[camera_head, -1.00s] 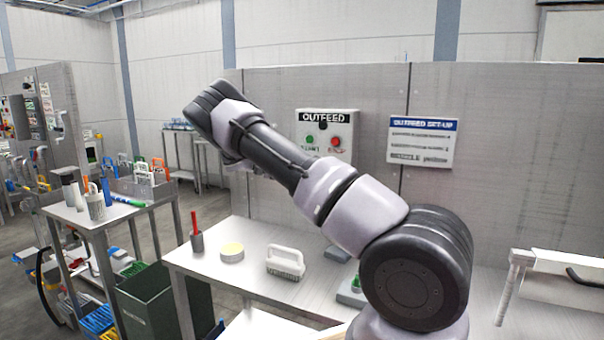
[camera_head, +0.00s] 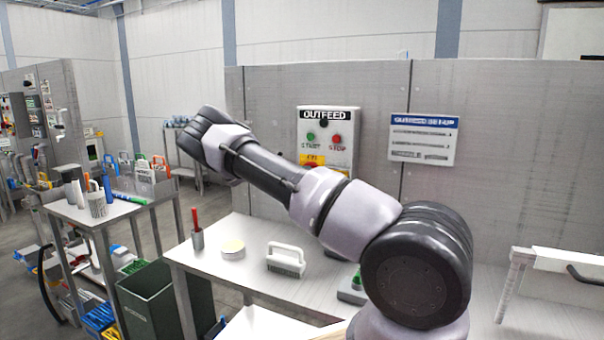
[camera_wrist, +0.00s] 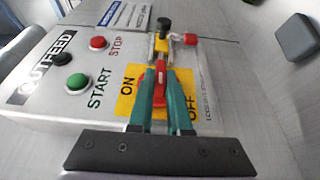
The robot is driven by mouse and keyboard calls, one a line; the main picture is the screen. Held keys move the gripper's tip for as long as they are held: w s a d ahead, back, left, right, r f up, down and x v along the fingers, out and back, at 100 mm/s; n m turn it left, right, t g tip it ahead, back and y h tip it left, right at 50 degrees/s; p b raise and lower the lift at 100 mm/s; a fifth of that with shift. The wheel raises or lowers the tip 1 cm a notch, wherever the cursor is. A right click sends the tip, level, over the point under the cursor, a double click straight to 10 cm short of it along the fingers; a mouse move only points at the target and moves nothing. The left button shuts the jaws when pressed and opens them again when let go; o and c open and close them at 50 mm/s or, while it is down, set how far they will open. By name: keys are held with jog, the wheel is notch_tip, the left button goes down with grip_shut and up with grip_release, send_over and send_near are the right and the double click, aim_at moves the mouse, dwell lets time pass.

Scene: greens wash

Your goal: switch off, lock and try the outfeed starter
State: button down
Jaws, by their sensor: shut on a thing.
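The outfeed starter (camera_head: 341,149) is a pale box on the grey partition, with a green START button (camera_head: 311,137) and a red STOP button (camera_head: 337,140). Its yellow switch plate (camera_head: 312,160) shows partly above my arm. In the wrist view the plate (camera_wrist: 126,100) carries ON and OFF, and my gripper (camera_wrist: 161,76) has its teal fingers shut on the red switch handle (camera_wrist: 161,67). The handle lies along the fingers; its exact setting is unclear. A black-topped part (camera_wrist: 163,25) and a red knob (camera_wrist: 190,39) sit just beyond. My gripper is hidden in the head view.
A set-up sign (camera_head: 423,139) hangs right of the starter. A cart (camera_head: 65,213) and a green bin (camera_head: 165,300) stand left.

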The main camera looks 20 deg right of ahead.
jog(key=c, duration=0.9)
grip_release()
jog(key=shift+o, duration=0.2)
jog(key=v, duration=1)
jog(key=shift+a, duration=0.4)
jog(key=shift+w, duration=0.15)
